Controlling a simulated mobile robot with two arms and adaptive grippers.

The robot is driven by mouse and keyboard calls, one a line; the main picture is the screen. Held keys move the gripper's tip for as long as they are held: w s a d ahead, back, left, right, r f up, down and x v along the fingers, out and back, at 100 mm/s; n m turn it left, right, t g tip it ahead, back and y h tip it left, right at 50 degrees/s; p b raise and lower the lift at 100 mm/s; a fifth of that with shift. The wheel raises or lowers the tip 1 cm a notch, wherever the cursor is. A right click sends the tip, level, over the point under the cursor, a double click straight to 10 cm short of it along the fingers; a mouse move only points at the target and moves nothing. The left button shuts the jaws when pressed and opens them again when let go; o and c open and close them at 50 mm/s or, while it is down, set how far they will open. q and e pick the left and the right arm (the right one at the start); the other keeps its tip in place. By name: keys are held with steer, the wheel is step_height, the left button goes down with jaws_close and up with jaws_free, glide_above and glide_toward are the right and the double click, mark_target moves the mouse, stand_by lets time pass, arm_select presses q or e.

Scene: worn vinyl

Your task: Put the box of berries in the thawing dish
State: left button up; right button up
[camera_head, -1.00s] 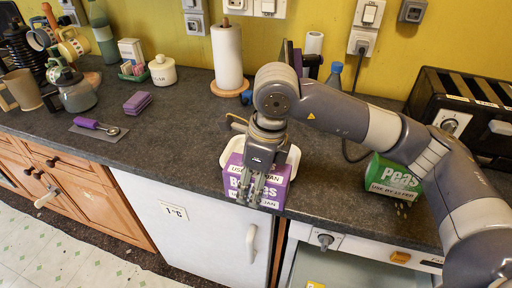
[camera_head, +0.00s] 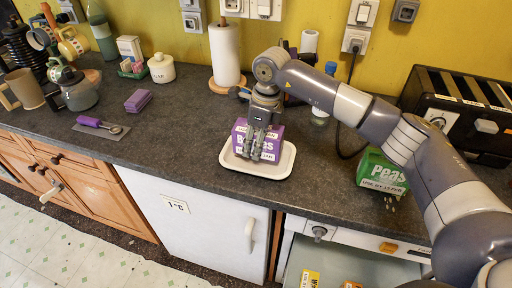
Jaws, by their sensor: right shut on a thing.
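The purple box of berries (camera_head: 241,139) is upright, its label partly hidden by my fingers. My right gripper (camera_head: 258,151) is shut on it from above. The white thawing dish (camera_head: 228,162) is a shallow rounded tray on the dark worktop. The box is within the dish's outline, with the rim showing in front and at both sides. I cannot tell whether its underside touches the dish floor. My left gripper is not in view.
A paper towel roll (camera_head: 225,55) and a bottle (camera_head: 323,100) stand behind the dish. The worktop left of the dish (camera_head: 180,140) is clear.

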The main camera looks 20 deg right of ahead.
step_height(320, 180, down, 2)
steer(key=shift+s+f+p, duration=0.1)
steer(key=shift+p, duration=0.45)
steer(key=shift+f, duration=0.4)
steer(key=shift+f, duration=0.2)
steer(key=o, duration=1.3)
steer(key=shift+o, duration=0.2)
